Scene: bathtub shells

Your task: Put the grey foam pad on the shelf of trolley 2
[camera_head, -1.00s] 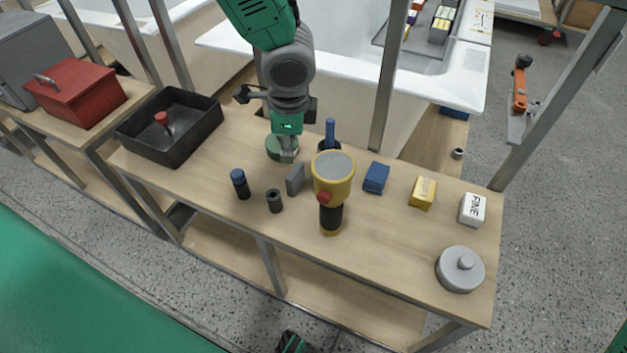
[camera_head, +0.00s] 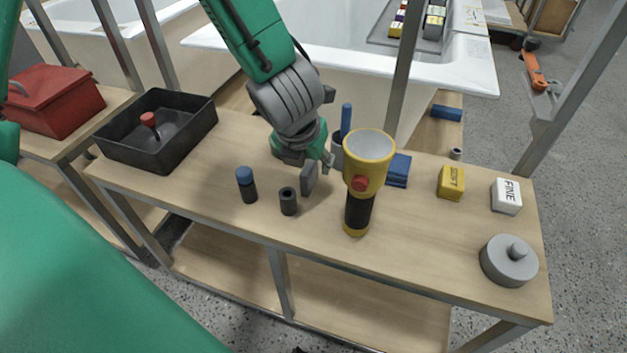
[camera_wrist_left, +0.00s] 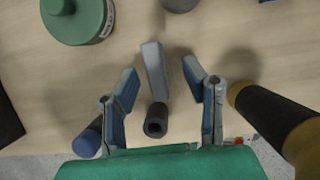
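The grey foam pad is probably the small grey slab (camera_head: 308,179) standing on edge on the workbench. In the left wrist view the slab (camera_wrist_left: 154,70) lies between the fingers, with gaps on both sides. My left gripper (camera_head: 316,164) is open, above and close to the slab; its two fingers (camera_wrist_left: 160,88) show spread in the wrist view. The arm hides part of the area behind it. My right gripper is not recognisable. A trolley-like base with a wheel (camera_head: 530,42) shows at the far upper right; I cannot tell whether it is trolley 2.
A yellow-and-black torch (camera_head: 360,205) stands right of the slab. A dark hollow cylinder (camera_head: 288,202) and blue-capped bottle (camera_head: 247,186) stand left. A green round object (camera_wrist_left: 78,18) is close by.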

